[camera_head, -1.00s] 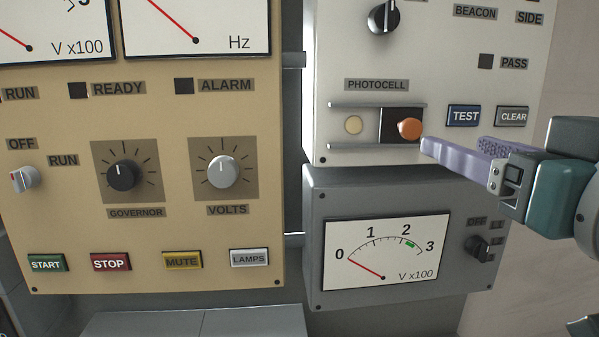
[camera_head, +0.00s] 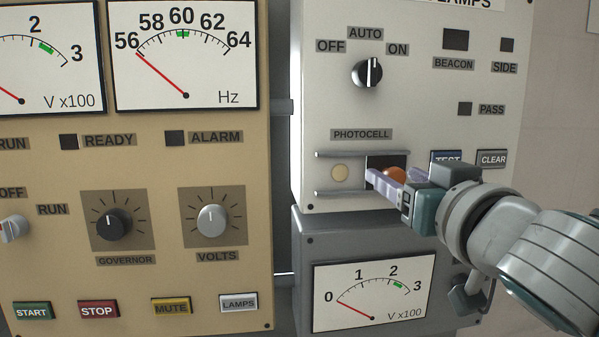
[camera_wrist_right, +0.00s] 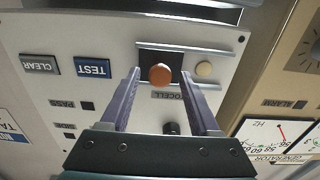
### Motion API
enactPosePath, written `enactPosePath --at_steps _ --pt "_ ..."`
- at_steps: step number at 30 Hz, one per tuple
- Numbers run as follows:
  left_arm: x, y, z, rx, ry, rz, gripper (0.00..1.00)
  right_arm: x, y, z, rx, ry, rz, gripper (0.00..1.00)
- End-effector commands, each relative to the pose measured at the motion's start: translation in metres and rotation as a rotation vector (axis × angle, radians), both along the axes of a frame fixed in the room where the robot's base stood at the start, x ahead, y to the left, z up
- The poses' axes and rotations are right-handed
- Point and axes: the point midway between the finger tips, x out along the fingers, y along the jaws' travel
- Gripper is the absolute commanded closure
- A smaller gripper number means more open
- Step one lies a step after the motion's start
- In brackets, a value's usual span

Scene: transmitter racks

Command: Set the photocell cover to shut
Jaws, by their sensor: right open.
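The photocell cover is a dark plate (camera_head: 373,161) with an orange knob (camera_head: 395,174), sitting at the right end between two horizontal rails. The pale round photocell (camera_head: 340,173) is uncovered to its left. My right gripper (camera_head: 390,178) reaches in from the right and is open. In the right wrist view the open fingers (camera_wrist_right: 161,82) stand on either side of the orange knob (camera_wrist_right: 160,74), with gaps beside it. The dark plate (camera_wrist_right: 155,57) and pale disc (camera_wrist_right: 204,69) also show there. In the head view the fingers hide part of the plate. My left gripper is out of view.
The TEST button (camera_head: 446,157) and CLEAR button (camera_head: 492,159) are close to my right gripper. The OFF/AUTO/ON knob (camera_head: 367,73) is above, and a grey meter box (camera_head: 302,262) is below. A tan panel (camera_head: 150,270) stands to the left.

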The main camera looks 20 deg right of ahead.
Motion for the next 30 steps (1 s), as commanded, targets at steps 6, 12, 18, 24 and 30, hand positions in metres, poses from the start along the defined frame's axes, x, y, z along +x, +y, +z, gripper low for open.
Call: enactPosePath --at_steps 6,12,18,24,30 --pt "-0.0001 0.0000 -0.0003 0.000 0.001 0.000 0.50 -0.0003 0.0001 -0.0002 -0.001 0.000 0.000 0.51" --pt "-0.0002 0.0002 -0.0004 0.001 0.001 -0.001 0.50 -0.0004 0.0001 -0.0003 -0.001 0.001 0.000 0.73" --pt "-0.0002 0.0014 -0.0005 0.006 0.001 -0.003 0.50 -0.0005 0.0001 -0.0003 -0.001 0.001 0.000 0.96" --pt "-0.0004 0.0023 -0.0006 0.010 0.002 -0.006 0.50 -0.0005 0.0001 -0.0003 -0.001 0.001 0.000 1.00" --pt "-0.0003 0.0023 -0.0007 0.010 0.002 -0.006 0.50 -0.0005 0.0001 -0.0003 -0.001 0.001 0.000 1.00"
